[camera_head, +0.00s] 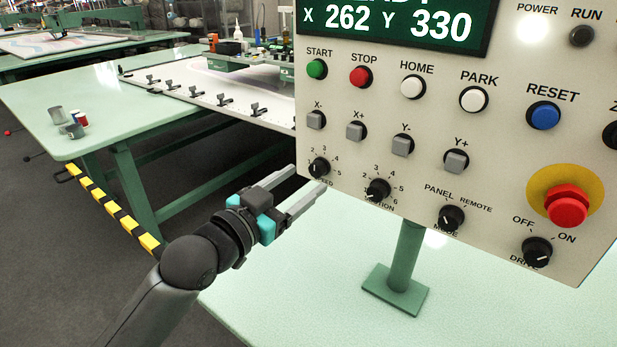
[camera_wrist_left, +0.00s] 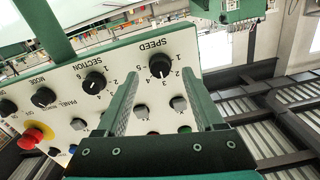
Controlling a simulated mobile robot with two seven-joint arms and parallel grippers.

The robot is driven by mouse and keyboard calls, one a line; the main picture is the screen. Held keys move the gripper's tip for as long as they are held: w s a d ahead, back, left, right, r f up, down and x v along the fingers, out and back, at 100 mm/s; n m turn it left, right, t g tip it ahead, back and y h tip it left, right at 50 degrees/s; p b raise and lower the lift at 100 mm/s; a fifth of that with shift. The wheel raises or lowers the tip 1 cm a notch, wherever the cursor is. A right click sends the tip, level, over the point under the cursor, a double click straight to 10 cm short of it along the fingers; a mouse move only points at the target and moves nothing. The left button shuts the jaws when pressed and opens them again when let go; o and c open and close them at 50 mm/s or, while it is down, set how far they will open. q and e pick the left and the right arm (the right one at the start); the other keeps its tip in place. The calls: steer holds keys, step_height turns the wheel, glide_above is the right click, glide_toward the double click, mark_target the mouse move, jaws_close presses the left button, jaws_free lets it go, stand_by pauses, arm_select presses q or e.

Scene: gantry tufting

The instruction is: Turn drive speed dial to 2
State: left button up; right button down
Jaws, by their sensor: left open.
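The drive speed dial (camera_head: 319,167) is a small black round knob at the lower left of the white control panel (camera_head: 480,125), with SPEED lettering and numbers around it. Its pale pointer mark seems to face lower left in the head view; I cannot read the exact number it marks. In the left wrist view the dial (camera_wrist_left: 160,66) shows between and beyond the fingertips. My left gripper (camera_head: 310,179) is open and empty, its two grey fingers reaching toward the dial from the lower left. I cannot tell whether they touch the panel. My right gripper is not in view.
The section dial (camera_head: 377,190) sits just right of the speed dial, with the mode dial (camera_head: 452,217) and drive switch (camera_head: 537,250) further right. Grey jog buttons (camera_head: 356,131) are above. A red emergency stop (camera_head: 567,206) is at the right. A green table (camera_head: 290,290) lies below.

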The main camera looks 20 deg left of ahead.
mark_target(318, 169)
arm_select(q)
steer(key=shift+x, duration=1.45)
jaws_close()
